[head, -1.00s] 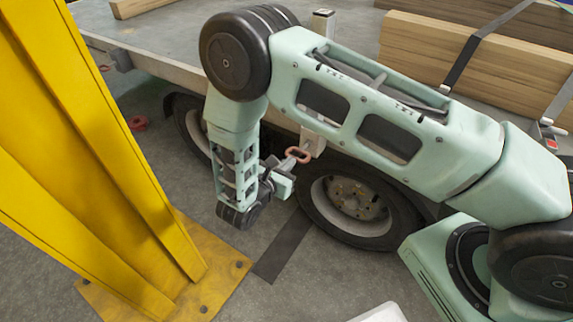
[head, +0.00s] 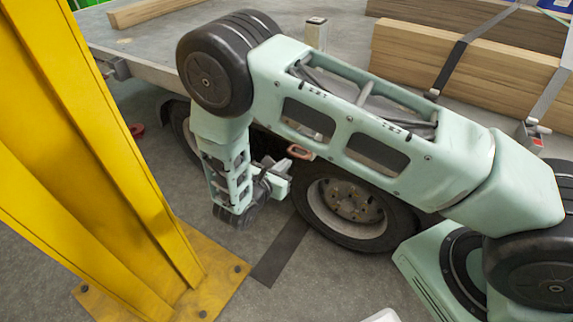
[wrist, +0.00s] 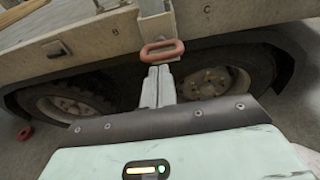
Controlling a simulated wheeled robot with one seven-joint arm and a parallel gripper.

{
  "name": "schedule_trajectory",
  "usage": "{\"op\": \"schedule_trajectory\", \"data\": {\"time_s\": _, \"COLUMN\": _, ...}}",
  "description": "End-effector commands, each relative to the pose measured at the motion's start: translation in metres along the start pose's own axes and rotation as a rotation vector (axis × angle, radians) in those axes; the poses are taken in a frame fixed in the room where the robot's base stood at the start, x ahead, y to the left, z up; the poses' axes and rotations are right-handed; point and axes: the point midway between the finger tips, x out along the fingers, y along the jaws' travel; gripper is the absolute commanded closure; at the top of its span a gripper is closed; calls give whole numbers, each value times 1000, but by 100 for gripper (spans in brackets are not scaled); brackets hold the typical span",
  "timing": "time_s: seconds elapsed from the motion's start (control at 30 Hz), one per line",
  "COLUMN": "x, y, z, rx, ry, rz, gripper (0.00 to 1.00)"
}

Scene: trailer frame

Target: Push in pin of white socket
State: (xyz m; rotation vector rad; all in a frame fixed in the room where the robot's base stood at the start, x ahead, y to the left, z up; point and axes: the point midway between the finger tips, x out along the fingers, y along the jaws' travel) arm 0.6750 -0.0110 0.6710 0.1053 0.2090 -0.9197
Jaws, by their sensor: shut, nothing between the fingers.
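The white socket (wrist: 154,20) is a pale bracket on the trailer's side rail, between the letters B and C in the wrist view. Its pin shows as a red ring handle (wrist: 162,50) at the socket's lower end. The handle also shows in the head view (head: 300,152), just below my arm, which hides the socket there. My gripper (wrist: 160,70) is shut and empty, its fingertips just below the ring in the wrist view. I cannot tell whether they touch it. In the head view my gripper (head: 286,172) is left of and below the handle.
Two trailer wheels (head: 350,200) stand below the rail. A yellow column (head: 90,150) with a bolted base rises close on the left. Strapped timber (head: 470,60) lies on the deck. Another red ring (wrist: 25,134) shows at far left.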

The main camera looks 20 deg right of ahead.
Motion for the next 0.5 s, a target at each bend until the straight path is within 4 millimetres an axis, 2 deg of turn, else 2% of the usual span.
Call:
{"op": "schedule_trajectory", "data": {"time_s": 0.1, "x": -28, "y": 1, "z": 0, "rx": 0, "ry": 0, "rz": 5, "gripper": 100}}
{"op": "schedule_trajectory", "data": {"time_s": 0.3, "x": -69, "y": 1, "z": -1, "rx": -1, "ry": 2, "rz": 4, "gripper": 100}}
{"op": "schedule_trajectory", "data": {"time_s": 0.5, "x": -94, "y": 0, "z": -1, "rx": 0, "ry": 1, "rz": 2, "gripper": 100}}
